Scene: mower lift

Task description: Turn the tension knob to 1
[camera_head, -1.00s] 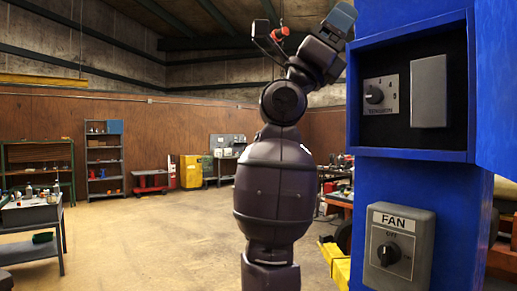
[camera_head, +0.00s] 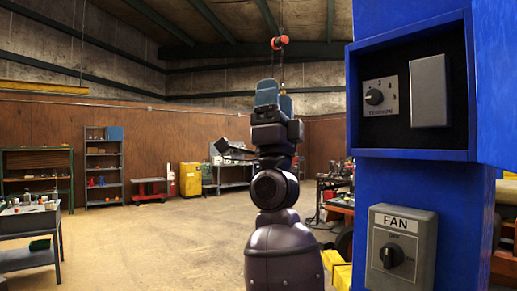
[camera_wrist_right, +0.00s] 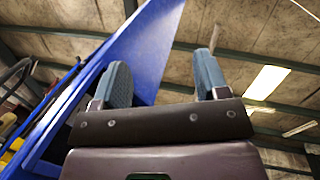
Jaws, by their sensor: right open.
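The tension knob (camera_head: 374,97) is a small black dial on a light plate labelled TENSION, inside an open blue box (camera_head: 411,154) on a blue column. Its numerals are too small to read surely, and I cannot tell which one it points at. My right gripper (camera_head: 275,97) points up, left of the box and apart from the knob. In the right wrist view the gripper (camera_wrist_right: 165,80) shows two blue-grey fingers spread apart with nothing between them. The knob is not in the wrist view. My left gripper is not in view.
A blank grey plate (camera_head: 429,90) sits right of the knob. The box's blue door (camera_head: 496,80) stands open at the right; a blue panel (camera_wrist_right: 140,50) rises behind the fingers in the wrist view. A FAN switch box (camera_head: 400,245) is below. Open floor lies left.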

